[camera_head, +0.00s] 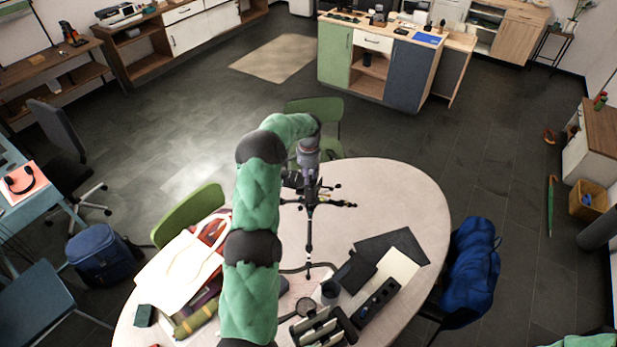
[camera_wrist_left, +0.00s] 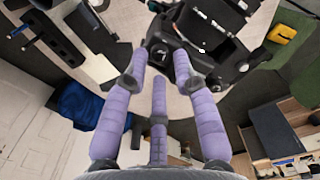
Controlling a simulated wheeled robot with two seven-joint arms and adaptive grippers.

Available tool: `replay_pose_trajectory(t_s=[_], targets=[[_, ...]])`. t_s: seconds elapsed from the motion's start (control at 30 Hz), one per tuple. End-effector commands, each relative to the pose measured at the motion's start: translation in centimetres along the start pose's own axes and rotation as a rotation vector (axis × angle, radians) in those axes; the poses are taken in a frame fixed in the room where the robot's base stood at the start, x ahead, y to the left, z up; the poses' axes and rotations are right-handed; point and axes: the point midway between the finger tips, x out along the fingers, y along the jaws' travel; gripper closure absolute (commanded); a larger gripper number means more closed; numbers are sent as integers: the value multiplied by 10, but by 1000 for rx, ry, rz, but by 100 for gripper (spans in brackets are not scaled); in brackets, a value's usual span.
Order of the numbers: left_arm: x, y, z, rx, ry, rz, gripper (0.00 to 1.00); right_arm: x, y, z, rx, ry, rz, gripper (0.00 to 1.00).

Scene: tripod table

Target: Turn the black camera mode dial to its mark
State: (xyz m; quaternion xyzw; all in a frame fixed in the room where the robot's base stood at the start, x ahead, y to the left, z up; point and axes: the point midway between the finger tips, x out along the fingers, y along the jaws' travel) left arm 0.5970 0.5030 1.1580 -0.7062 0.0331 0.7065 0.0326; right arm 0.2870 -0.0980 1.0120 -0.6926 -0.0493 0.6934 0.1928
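The black camera (camera_head: 293,181) sits on top of a black tripod (camera_head: 309,225) that stands on the round table. In the left wrist view the dark camera body (camera_wrist_left: 222,38) fills the top middle. A small dark round part with a pale mark, apparently the mode dial (camera_wrist_left: 160,48), shows near the fingertips. My left gripper (camera_head: 308,168) is at the camera from above. In the left wrist view its purple fingers (camera_wrist_left: 160,66) are spread around the dial's near side; I cannot tell whether they touch it. The dial is too small to make out in the head view. My right gripper is out of view.
The pale round table (camera_head: 400,185) holds a tote bag (camera_head: 178,272), a dark mat (camera_head: 405,243), a mug (camera_head: 330,291) and other items near its front. Green chairs (camera_head: 190,213) and a blue backpack (camera_head: 471,262) stand around it. The table's right back part is clear.

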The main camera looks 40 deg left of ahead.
Motion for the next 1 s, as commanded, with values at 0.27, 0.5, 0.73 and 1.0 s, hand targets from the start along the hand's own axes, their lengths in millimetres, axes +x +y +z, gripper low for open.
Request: replay_pose_trajectory(t_s=[0.27,0.5,0.73,1.0], targets=[[21,0,0,0,0,0,72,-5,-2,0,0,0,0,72],[22,0,0,0,0,0,72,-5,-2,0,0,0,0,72],[22,0,0,0,0,0,100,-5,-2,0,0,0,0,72],[25,-1,-1,-73,2,-1,100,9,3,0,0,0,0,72]])
